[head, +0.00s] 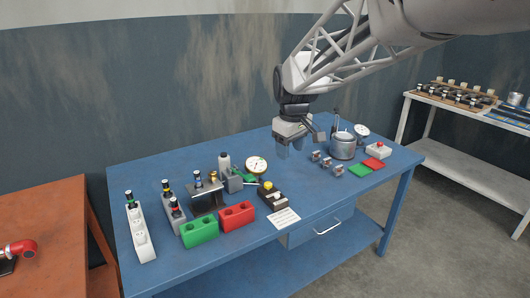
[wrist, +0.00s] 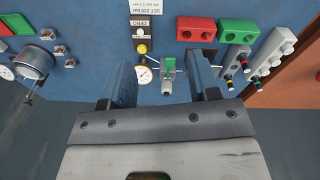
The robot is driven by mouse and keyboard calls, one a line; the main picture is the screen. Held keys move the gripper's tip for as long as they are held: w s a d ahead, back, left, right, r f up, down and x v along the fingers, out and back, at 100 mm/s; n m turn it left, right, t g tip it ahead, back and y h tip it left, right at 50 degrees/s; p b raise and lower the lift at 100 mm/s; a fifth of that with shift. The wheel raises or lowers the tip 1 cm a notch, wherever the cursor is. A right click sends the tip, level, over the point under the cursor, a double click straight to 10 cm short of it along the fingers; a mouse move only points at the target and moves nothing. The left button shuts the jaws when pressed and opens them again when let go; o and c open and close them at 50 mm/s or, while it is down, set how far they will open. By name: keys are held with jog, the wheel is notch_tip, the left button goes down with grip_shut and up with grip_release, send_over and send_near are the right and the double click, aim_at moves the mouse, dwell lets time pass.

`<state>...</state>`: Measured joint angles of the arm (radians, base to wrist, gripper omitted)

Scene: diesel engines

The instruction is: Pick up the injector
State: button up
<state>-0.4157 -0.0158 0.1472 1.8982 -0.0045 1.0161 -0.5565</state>
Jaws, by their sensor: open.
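Several slim dark injectors stand upright at the left of the blue bench in the head view. A green-banded injector (head: 129,197) is in the white rack (head: 141,235). A yellow-banded injector (head: 166,188) and a red-banded injector (head: 175,206) are in the grey rack. Which one is meant cannot be told. My gripper (head: 290,148) is open and empty above the bench's back middle, well right of the injectors. In the wrist view, my gripper (wrist: 162,78) straddles the view of a green-and-grey device (wrist: 169,70); small dark injectors (wrist: 245,59) show right of the fingers.
A black stand (head: 207,200), green block (head: 200,233), red block (head: 237,216), gauge (head: 257,166) and button box (head: 272,196) crowd the bench's middle-left. A metal pot (head: 343,146) and small metal parts (head: 325,163) lie right of my gripper.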

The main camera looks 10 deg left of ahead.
jog(key=w+a+f+n, duration=0.2)
jog(key=w+a+f, duration=0.1)
jog(key=a, duration=0.6)
jog(key=w+a+f+n, duration=0.2)
jog(key=w+a+f, duration=0.15)
jog(key=a, duration=0.55)
jog(key=n+g, duration=0.1)
jog(key=n, duration=0.3)
send_over(197, 172)
notch_tip(197, 172, down, 7)
jog(key=shift+s+a+f, duration=0.1)
jog(key=shift+s+f, duration=0.05)
jog(key=shift+f, duration=0.05)
jog(key=shift+f, duration=1.35)
jog(key=shift+f, duration=2.55)
grip_shut()
